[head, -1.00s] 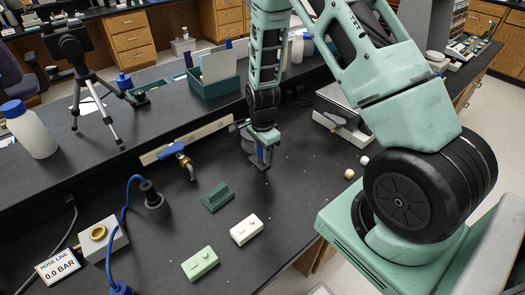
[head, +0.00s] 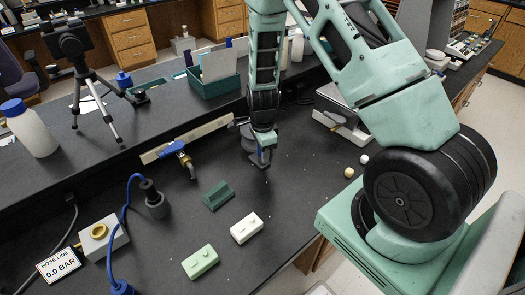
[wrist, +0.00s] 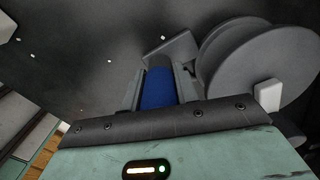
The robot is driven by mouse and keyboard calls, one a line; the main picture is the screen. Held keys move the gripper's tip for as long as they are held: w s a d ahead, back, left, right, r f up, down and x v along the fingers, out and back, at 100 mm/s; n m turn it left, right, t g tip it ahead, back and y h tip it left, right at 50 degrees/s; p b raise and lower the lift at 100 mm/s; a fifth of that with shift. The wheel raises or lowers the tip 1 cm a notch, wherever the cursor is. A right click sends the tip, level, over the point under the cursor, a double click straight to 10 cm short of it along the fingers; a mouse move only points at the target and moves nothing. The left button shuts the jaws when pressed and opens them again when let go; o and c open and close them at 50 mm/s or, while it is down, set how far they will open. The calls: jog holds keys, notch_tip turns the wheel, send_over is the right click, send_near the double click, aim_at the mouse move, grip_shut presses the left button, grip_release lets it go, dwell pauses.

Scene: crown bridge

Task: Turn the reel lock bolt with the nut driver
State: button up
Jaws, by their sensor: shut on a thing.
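My gripper (head: 262,158) hangs low over the black bench, just in front of a dark grey reel (head: 246,140). In the wrist view its fingers are shut on a blue cylindrical handle (wrist: 159,88), which appears to be the nut driver. The driver's far end is hidden. The reel's large grey discs (wrist: 262,60) stand close to the right of the fingers, with a pale block (wrist: 267,94) against them. I cannot make out the lock bolt, nor whether the driver touches it.
A blue-handled valve (head: 177,148) is left of the reel. Green (head: 217,195), white (head: 246,228) and mint (head: 200,262) blocks lie nearer. A brass-ringed box (head: 105,238) sits at left.

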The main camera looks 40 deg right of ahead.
dwell(0.3)
jog(key=shift+m+p, duration=0.35)
jog(key=shift+m, duration=0.65)
jog(key=shift+n, duration=0.3)
jog(key=shift+n, duration=0.4)
